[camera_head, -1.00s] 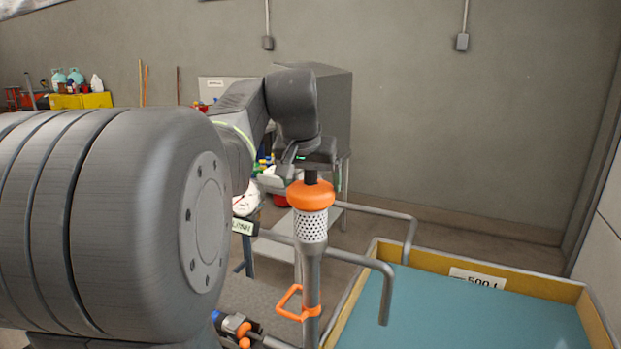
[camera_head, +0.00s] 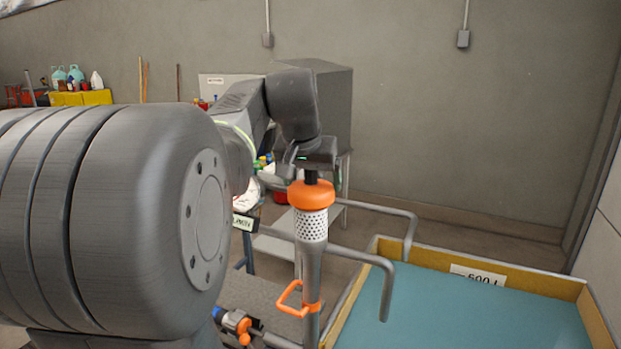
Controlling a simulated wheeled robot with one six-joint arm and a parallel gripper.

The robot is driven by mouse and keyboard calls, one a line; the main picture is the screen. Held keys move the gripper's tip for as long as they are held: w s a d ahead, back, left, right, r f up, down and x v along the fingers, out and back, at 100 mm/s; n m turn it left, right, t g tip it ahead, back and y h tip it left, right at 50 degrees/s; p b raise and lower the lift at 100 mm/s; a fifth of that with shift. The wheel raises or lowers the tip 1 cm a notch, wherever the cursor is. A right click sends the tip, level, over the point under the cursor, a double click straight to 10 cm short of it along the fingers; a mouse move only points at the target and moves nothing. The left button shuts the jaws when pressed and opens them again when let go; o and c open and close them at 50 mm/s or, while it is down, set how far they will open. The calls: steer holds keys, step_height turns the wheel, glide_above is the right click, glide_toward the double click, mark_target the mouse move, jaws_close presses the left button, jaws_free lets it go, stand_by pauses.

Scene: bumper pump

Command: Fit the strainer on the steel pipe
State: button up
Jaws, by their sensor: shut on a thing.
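The strainer is a white perforated cylinder (camera_head: 312,224) with an orange collar (camera_head: 312,195) and a dark stub on top. It stands upright, in line with the top of the steel pipe (camera_head: 311,270). Its lower edge meets the pipe top with no gap that I can see; how far it sits over the pipe I cannot tell. My gripper (camera_head: 311,173) is right above the collar, shut on the strainer's dark stub. The fingertips are small and partly hidden.
Bent grey pipes (camera_head: 385,290) reach right from the steel pipe toward a wood-rimmed tank (camera_head: 588,315) of teal liquid. An orange handle (camera_head: 290,297) and an orange-knobbed valve (camera_head: 238,325) sit low on the pipework. A grey cabinet (camera_head: 335,100) stands behind my arm.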

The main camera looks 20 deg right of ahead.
steer(key=shift+f, duration=0.35)
stand_by(0.4)
steer(key=o, duration=1.3)
steer(key=shift+c, duration=0.2)
steer(key=shift+r, duration=0.15)
steer(key=shift+r+p, duration=3)
steer(key=shift+r, duration=0.95)
steer(key=shift+f, duration=0.1)
